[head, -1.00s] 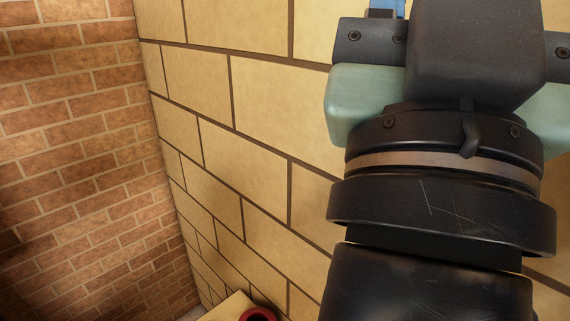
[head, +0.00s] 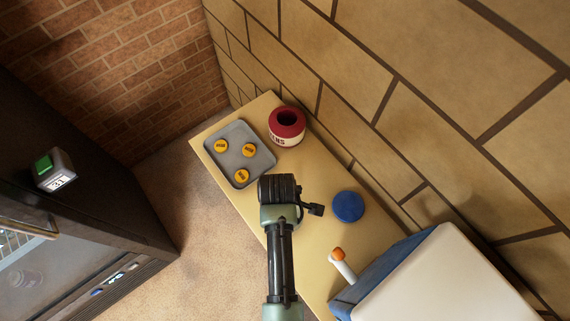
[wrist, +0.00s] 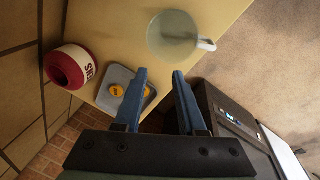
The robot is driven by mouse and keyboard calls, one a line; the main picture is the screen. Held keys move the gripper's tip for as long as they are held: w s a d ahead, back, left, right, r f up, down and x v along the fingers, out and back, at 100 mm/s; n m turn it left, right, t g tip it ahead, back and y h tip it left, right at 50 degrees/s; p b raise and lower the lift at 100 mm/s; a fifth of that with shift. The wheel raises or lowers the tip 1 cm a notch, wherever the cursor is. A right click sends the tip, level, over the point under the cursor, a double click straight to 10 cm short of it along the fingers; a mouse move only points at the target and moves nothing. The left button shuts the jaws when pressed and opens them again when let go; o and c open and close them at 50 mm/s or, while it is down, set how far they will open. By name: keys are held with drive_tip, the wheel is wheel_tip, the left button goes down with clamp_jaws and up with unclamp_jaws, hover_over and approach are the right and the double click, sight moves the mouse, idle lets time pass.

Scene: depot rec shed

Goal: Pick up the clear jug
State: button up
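The clear jug (wrist: 172,36), a pale see-through round vessel with a white handle (wrist: 206,45) on its right, stands on the yellow table in the wrist view. My gripper (wrist: 160,73) is open and empty. Its two blue fingers are apart, and their tips show just below the jug in the picture, with a gap between jug and tips. I cannot tell the height between them. In the head view my arm's dark wrist (head: 280,187) is over the table, and I cannot make out the jug or the fingers there.
A grey tray (head: 226,174) with yellow discs and a red-and-white pot (head: 287,127) stand at the table's (head: 318,240) far end. A blue disc (head: 348,207) and a white-and-blue box (head: 450,280) lie right. A dark glass-fronted cabinet (head: 130,225) stands left; walls border the table.

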drive_tip(key=s+f+n+g, duration=0.1)
drive_tip(key=s+f+g, duration=0.1)
drive_tip(key=s+f, duration=0.35)
drive_tip(key=f+b, duration=0.3)
drive_tip(key=b, duration=0.1)
drive_tip(key=f+b, duration=0.4)
drive_tip(key=b, duration=0.1)
drive_tip(key=f+b, duration=0.4)
drive_tip(key=b, duration=0.1)
drive_tip(key=shift+w+d+f, duration=0.2)
drive_tip(key=shift+w+d, duration=0.1)
drive_tip(key=shift+d, duration=0.05)
drive_tip(key=shift+r, duration=0.1)
drive_tip(key=shift+c, duration=0.2)
clamp_jaws()
idle(0.6)
